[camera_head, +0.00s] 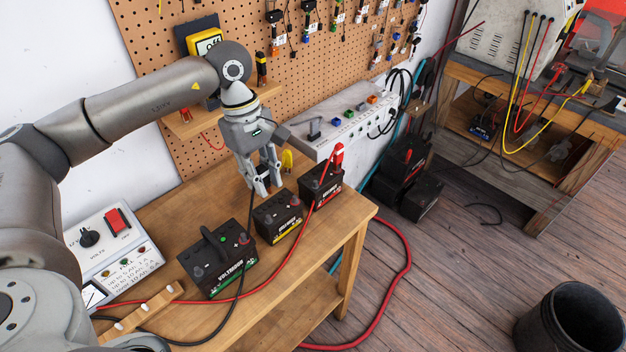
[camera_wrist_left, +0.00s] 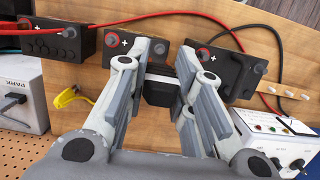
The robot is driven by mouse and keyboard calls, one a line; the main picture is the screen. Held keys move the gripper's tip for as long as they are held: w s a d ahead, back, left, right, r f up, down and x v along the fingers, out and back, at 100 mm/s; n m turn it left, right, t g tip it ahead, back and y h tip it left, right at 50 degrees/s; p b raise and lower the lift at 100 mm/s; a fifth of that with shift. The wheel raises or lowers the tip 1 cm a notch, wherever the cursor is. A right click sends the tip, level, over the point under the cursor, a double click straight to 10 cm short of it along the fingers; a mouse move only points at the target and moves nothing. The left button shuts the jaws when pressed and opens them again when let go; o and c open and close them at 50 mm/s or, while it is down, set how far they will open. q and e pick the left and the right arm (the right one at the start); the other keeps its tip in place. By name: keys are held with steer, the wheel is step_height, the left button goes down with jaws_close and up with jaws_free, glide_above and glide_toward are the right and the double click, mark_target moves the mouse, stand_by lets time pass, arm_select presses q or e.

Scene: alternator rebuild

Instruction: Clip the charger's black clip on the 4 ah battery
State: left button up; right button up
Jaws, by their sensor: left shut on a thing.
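My left gripper (camera_head: 265,188) is shut on a dark piece (camera_wrist_left: 160,87), apparently the black clip, mostly hidden by the fingers; a black cable runs down from it. The gripper is just above and behind the middle, yellow-striped battery (camera_head: 278,217), also in the wrist view (camera_wrist_left: 130,44). The far, red-striped battery (camera_head: 321,186) has the red clip (camera_head: 338,156) with its red cable. The near, green-striped battery (camera_head: 218,258) is larger and has a handle. The ampere-hour labels are too small to read. The charger (camera_head: 113,246) stands at the left. My right gripper is not in view.
A yellow object (camera_head: 287,159) lies behind the batteries. A white power box (camera_head: 345,120) stands along the pegboard (camera_head: 215,150). A wooden rack (camera_head: 140,312) is at the bench's front left.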

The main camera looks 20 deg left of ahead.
arm_select(q)
steer(key=b, duration=0.1)
glide_above(316, 181)
step_height(316, 181, down, 4)
steer(key=b, duration=0.3)
steer(key=shift+s+f, duration=0.1)
steer(key=shift+f, duration=0.05)
steer(key=shift+f+b, duration=0.55)
steer(key=shift+f, duration=0.2)
steer(key=shift+f, duration=0.1)
steer(key=shift+f+b, duration=0.9)
steer(key=shift+f, duration=0.2)
steer(key=o, duration=0.8)
steer(key=shift+o, duration=0.2)
